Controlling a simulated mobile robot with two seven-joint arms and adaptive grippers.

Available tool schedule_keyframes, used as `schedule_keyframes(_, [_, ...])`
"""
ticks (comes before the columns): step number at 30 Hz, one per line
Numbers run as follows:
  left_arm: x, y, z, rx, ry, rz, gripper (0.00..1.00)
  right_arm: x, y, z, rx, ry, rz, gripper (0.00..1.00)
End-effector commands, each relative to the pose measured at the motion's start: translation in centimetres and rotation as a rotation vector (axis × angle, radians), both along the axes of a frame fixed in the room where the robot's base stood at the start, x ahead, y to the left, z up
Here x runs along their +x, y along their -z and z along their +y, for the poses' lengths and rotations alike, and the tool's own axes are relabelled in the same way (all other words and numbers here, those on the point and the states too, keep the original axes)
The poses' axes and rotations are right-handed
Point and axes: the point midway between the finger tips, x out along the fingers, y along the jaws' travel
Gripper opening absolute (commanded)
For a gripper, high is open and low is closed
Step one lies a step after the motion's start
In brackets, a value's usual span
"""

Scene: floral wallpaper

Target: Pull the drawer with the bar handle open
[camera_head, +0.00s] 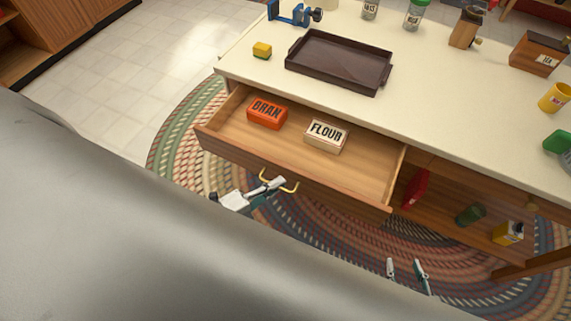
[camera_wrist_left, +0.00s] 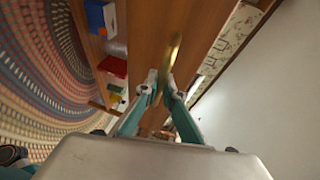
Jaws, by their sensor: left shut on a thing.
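The wooden drawer (camera_head: 362,172) stands pulled out from under the pale counter, its inside in view. A red-orange BRAN box (camera_head: 267,113) and a cream FLOUR box (camera_head: 326,135) sit in it. The brass bar handle (camera_head: 291,189) is on the drawer front. My left gripper (camera_head: 272,184) is shut on the handle, around its middle. In the left wrist view, the fingertips (camera_wrist_left: 164,82) close on the blurred brass bar (camera_wrist_left: 174,52). My right gripper (camera_head: 406,266) is low at the bottom right, its fingers apart and empty, clear of the drawer.
On the counter are a dark tray (camera_head: 340,62), a yellow block (camera_head: 262,50), a blue clamp (camera_head: 290,12), jars and a TEA box (camera_head: 540,53). An open compartment right of the drawer holds a red item (camera_head: 416,188) and a green can (camera_head: 470,214). A braided rug (camera_head: 180,140) lies below.

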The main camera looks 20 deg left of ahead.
Motion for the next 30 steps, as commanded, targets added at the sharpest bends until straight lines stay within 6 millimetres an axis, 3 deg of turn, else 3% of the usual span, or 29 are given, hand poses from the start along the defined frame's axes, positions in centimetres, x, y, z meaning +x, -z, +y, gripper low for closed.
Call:
schedule_keyframes(3, [-1.9, 0.0, 0.1, 0.0, -0.001, 0.001, 0.0, 0.3, -0.7, 0.0, -0.001, 0.0, -0.009, 0.4])
schedule_keyframes(9, [-3.7, 0.0, 0.2, 0.0, -0.001, 0.001, 0.0, 0.6, -1.2, 0.0, 0.001, 0.001, -0.016, 0.4])
schedule_keyframes(24, [-4.2, 0.0, 0.2, 0.001, -0.001, 0.0, 0.0, 0.4, -0.8, -0.1, -0.002, 0.001, -0.008, 0.4])
schedule_keyframes(25, [-4.2, 0.0, 0.2, 0.001, -0.001, 0.0, 0.15, 0.3, -0.8, -0.1, -0.003, 0.001, -0.007, 0.4])
schedule_keyframes(26, [-4.2, 0.0, 0.2, 0.001, -0.001, 0.0, 0.23, 0.3, -0.8, -0.1, -0.003, 0.001, -0.007, 0.4])
schedule_keyframes(30, [-4.2, 0.0, 0.2, 0.001, 0.0, 0.0, 0.26, 0.3, -0.8, -0.1, -0.003, 0.001, -0.006, 0.4])
